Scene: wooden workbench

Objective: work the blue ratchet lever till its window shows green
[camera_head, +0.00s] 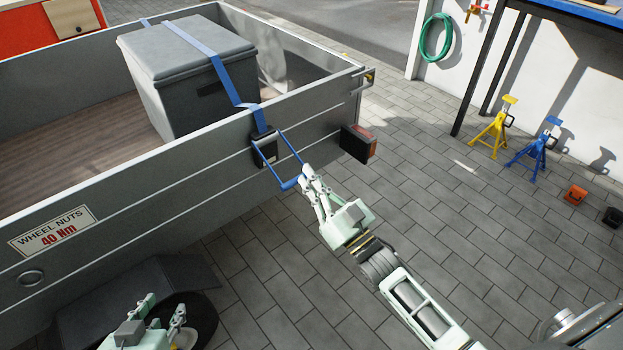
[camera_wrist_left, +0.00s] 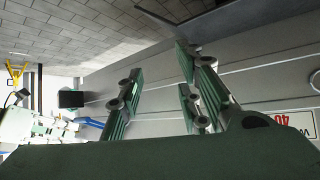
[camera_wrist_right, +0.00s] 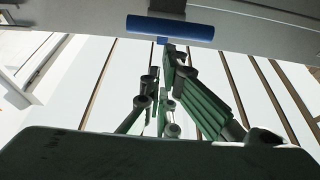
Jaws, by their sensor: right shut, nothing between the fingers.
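The blue ratchet lever (camera_head: 290,146) is a U-shaped handle on a dark ratchet (camera_head: 265,148) at the trailer's side wall. It sticks outward and down from the wall. Its window cannot be made out. My right gripper (camera_head: 306,172) is at the lever's outer end, shut and empty. In the right wrist view the lever's blue grip bar (camera_wrist_right: 170,29) lies across just beyond the fingertips (camera_wrist_right: 168,52); I cannot tell whether they touch. My left gripper (camera_head: 162,308) is low by the trailer wheel, away from the lever. In the left wrist view its fingers (camera_wrist_left: 158,68) are apart and empty.
A blue strap (camera_head: 215,60) runs over a grey box (camera_head: 185,75) in the trailer (camera_head: 130,165). A tail light (camera_head: 357,143) juts out right of the lever. Yellow (camera_head: 495,128) and blue (camera_head: 535,150) stands are far right. The paving between is clear.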

